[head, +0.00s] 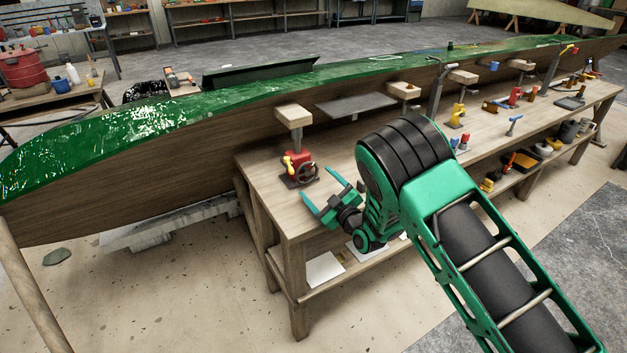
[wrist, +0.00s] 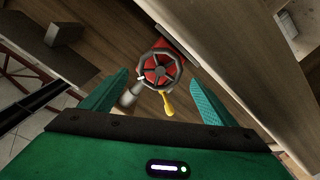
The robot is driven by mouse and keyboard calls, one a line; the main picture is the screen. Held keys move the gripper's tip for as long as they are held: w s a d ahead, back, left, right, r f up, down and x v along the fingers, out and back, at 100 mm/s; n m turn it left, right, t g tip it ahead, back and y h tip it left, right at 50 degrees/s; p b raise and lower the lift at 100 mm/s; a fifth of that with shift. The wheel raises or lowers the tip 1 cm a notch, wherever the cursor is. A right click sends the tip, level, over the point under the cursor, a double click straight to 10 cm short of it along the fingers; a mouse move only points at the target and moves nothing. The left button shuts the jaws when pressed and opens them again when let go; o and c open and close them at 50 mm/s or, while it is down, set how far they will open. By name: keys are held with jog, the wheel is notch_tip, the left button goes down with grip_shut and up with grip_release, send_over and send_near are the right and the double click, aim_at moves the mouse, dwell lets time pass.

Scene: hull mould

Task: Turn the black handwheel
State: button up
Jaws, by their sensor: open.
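The black handwheel (head: 309,173) is a dark, spoked ring on the side of a red block (head: 294,162) near the left end of the workbench. In the wrist view the handwheel (wrist: 160,70) shows nearly face-on, with red behind its spokes. A yellow lever (wrist: 168,104) sticks out beside it. My gripper (head: 316,181) is green and open, its two fingers pointing toward the wheel. In the wrist view the wheel appears between the fingertips of my gripper (wrist: 159,76). Nothing is held; I see no clear contact.
The wooden workbench (head: 262,178) extends to the right, carrying several tools and clamps. A long green-topped hull (head: 130,130) runs behind it. A wooden pad (head: 294,115) on a post stands above the red block. Open floor lies in front.

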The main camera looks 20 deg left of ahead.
aim_at(308, 174)
jog(key=shift+x, duration=2.35)
jog(key=c, duration=0.8)
jog(key=shift+f+m, duration=0.1)
jog(key=shift+m, duration=2.7)
jog(key=o, duration=0.8)
